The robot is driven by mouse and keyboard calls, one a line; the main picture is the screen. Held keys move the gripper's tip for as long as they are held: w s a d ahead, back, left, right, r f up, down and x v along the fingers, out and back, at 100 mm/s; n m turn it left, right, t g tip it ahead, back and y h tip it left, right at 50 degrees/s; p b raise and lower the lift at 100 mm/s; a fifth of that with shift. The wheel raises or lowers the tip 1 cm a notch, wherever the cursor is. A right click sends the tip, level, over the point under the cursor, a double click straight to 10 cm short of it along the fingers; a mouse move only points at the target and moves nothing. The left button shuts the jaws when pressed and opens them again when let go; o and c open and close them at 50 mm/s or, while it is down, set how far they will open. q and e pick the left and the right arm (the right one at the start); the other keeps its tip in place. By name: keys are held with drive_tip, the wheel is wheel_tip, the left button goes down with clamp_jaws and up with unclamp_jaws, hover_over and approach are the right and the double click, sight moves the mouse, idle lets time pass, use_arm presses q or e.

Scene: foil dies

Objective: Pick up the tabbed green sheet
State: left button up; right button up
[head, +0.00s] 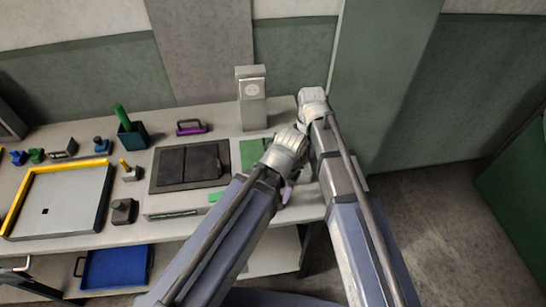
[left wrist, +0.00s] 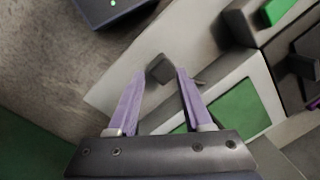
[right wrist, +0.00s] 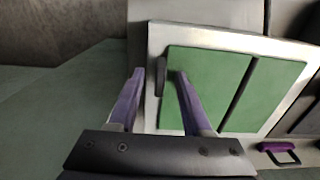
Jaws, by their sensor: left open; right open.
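A green sheet (right wrist: 205,75) lies flat on a pale plate in the right wrist view, with a dark tab (right wrist: 160,76) at its left edge. A dark line divides the green area there. In the head view, part of the green sheet (head: 250,153) shows beside my arms. My right gripper (right wrist: 160,71) is open, with its fingertips on either side of the tab; I cannot tell if they touch it. My left gripper (left wrist: 157,71) is open, with a small dark block (left wrist: 160,69) between its fingertips as seen; the green sheet (left wrist: 240,110) lies right of it.
A dark plate (head: 188,166) and a yellow-edged tray (head: 62,200) lie left on the table. A grey box (head: 252,97) stands behind the sheet. A purple handle (head: 191,127) and a green-topped holder (head: 132,135) stand at the back. My two forearms lie close together.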

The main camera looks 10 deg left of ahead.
clamp_jaws()
idle(1.4)
